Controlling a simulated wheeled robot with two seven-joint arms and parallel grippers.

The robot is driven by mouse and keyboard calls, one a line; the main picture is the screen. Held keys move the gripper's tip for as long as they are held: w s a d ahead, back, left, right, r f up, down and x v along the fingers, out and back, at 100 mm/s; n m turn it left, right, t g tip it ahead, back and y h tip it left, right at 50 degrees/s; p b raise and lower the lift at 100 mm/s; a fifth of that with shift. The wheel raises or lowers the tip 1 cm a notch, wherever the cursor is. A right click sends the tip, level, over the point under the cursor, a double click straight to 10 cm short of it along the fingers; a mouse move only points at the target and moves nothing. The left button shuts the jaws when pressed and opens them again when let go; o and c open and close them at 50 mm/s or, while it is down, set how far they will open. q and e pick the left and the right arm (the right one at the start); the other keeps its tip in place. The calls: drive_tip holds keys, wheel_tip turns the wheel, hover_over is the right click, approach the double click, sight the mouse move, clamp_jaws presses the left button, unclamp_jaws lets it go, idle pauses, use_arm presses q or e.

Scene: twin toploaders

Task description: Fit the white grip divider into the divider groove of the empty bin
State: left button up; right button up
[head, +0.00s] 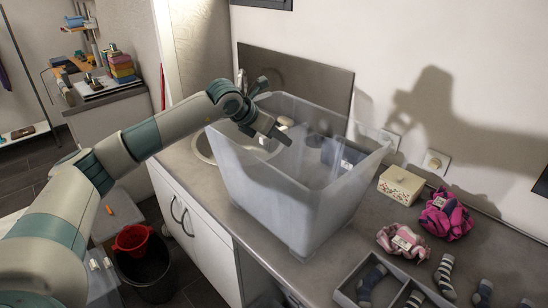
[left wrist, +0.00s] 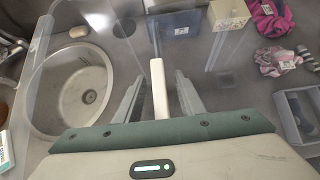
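A large translucent bin (head: 285,205) stands on the counter and looks empty. My left gripper (head: 278,133) is at the bin's upper part, near its back left side. In the left wrist view the white grip (left wrist: 159,88) of the divider lies between the two fingers of my left gripper (left wrist: 160,80). A gap shows on each side of the grip, so the fingers look open around it. A thin dark edge runs on from the grip, in line with it. The divider's sheet and the groove cannot be made out, so I cannot tell how it sits. My right gripper is out of view.
A round sink (left wrist: 83,90) is left of the bin. A cream box (head: 401,186), a magenta bundle (head: 446,216), a pink bundle (head: 403,240) and several socks lie right of it. A grey divided tray (head: 362,283) is at the front. The wall is close behind.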

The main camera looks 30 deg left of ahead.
use_arm(q)
drive_tip(key=shift+x, duration=1)
clamp_jaws()
